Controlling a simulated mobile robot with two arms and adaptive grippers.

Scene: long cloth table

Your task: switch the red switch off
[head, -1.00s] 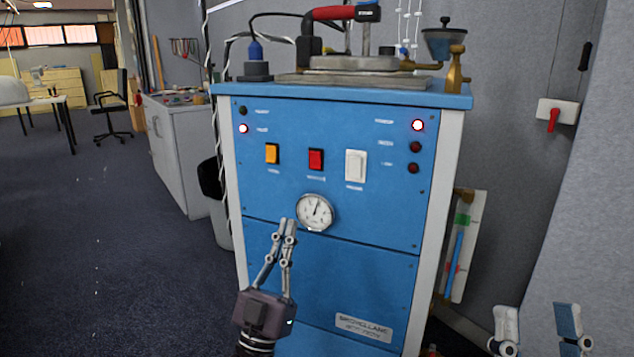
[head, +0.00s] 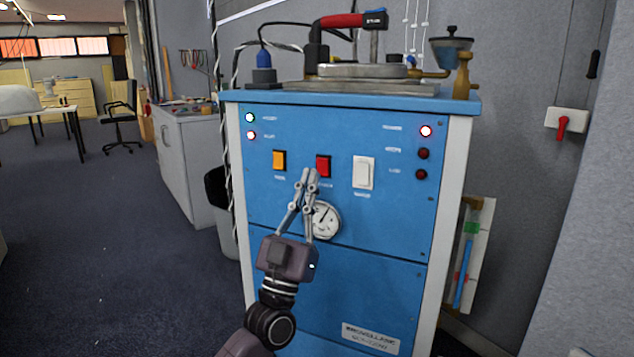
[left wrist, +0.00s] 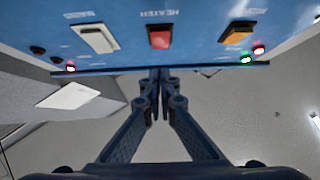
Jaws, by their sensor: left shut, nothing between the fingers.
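The red switch (head: 323,165) sits on the blue front panel of the machine, between an orange switch (head: 279,160) and a white switch (head: 364,172). My left gripper (head: 311,172) is shut and empty, its fingertips just below and left of the red switch in the head view. In the left wrist view the panel appears upside down, with the red switch (left wrist: 160,37) beyond the closed fingertips (left wrist: 160,72) and a "HEATER" label beside it. I cannot tell whether the fingertips touch the panel. My right gripper is not in view.
A green lamp (head: 250,118) and red lamps (head: 426,131) are lit on the panel. A press with a red handle (head: 341,20) stands on top. A bin (head: 222,210) stands at the left side.

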